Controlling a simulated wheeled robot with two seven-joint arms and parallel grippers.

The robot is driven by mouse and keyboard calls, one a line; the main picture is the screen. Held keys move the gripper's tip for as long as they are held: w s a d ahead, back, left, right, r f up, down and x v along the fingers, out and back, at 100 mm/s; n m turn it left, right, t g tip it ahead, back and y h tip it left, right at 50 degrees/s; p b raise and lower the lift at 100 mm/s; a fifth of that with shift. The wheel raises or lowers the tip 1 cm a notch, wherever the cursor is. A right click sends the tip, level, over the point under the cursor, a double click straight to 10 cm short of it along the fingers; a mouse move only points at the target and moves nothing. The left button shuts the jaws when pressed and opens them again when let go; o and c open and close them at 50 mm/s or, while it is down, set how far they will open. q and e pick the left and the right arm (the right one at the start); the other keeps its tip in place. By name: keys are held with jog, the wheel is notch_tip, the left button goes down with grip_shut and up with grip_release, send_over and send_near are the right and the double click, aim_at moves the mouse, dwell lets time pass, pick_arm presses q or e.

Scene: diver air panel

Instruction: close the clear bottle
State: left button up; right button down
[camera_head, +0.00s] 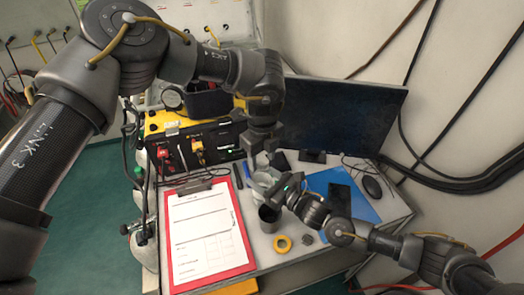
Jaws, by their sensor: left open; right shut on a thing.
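The clear bottle (262,180) stands on the desk near its middle, pale and see-through, partly hidden by my grippers. My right gripper (277,192) reaches in from the right and is shut on its side. My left gripper (261,156) points down from above, open, just over the bottle's top. Whether it touches the bottle, and where the lid is, I cannot tell.
A dark metal cup (269,217) stands in front of the bottle. A yellow tape roll (282,243) lies in front of it. A red clipboard (248,255) is at left, the air panel (196,148) behind. A monitor (345,115), phone (340,200) and mouse (372,187) are at right.

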pick_arm(q)
jog(key=c, duration=1)
jog(key=m, duration=2.1)
jog(key=o, duration=1.2)
jog(key=shift+f, duration=0.1)
jog(key=shift+c, duration=0.2)
